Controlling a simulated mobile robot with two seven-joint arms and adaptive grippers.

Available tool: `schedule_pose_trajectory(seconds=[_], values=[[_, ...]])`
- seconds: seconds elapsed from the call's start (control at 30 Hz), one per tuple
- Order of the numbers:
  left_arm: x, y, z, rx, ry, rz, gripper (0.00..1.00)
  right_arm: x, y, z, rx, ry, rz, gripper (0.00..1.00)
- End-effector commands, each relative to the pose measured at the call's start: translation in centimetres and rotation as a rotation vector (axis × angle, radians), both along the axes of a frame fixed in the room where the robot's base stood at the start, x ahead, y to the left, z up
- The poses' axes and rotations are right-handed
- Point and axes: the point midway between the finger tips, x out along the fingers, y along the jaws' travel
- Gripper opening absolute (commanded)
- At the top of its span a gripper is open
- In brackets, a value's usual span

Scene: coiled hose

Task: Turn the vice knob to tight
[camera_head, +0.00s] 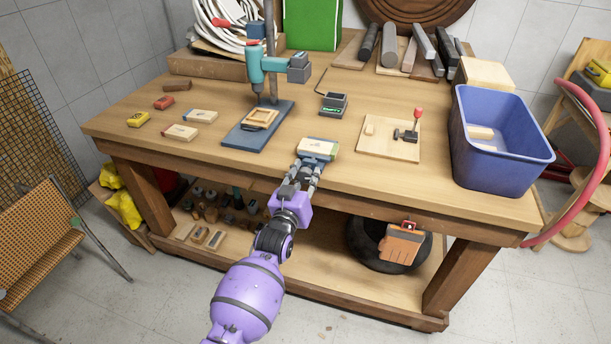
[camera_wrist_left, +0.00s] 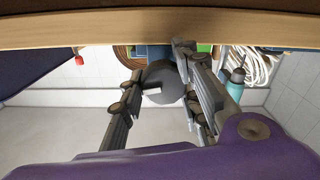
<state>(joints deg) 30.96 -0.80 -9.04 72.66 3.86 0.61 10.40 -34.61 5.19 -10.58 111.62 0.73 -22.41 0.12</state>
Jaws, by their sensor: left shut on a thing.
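The blue vice (camera_head: 319,155) sits at the front edge of the workbench with a light wooden block (camera_head: 318,146) at its top. My left gripper (camera_head: 303,172) reaches the front of the vice from below left. In the left wrist view the round dark grey vice knob (camera_wrist_left: 162,82) lies between the two fingers of my left gripper (camera_wrist_left: 155,88). The fingers are shut on the knob, one on each side. The knob's marking, if any, cannot be read. My right gripper is not in view.
The workbench (camera_head: 230,165) carries a drill press (camera_head: 256,70) on the left, a board with a red-topped clamp (camera_head: 405,135) on the right, and a blue bin (camera_head: 500,150) at the right end. A small scale (camera_head: 333,104) stands behind the vice.

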Motion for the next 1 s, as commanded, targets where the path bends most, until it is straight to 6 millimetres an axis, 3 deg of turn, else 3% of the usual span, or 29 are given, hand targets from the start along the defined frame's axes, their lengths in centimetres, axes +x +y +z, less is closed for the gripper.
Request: schedule_pose_trajectory(seconds=[0.03,1.0], values=[[0.1,-0.6,1.2,0.036,-0.035,-0.007,0.04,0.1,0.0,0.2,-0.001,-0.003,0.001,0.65],[-0.1,-0.7,-0.2,0.88,-0.301,-0.007,0.04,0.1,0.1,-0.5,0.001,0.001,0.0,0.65]])
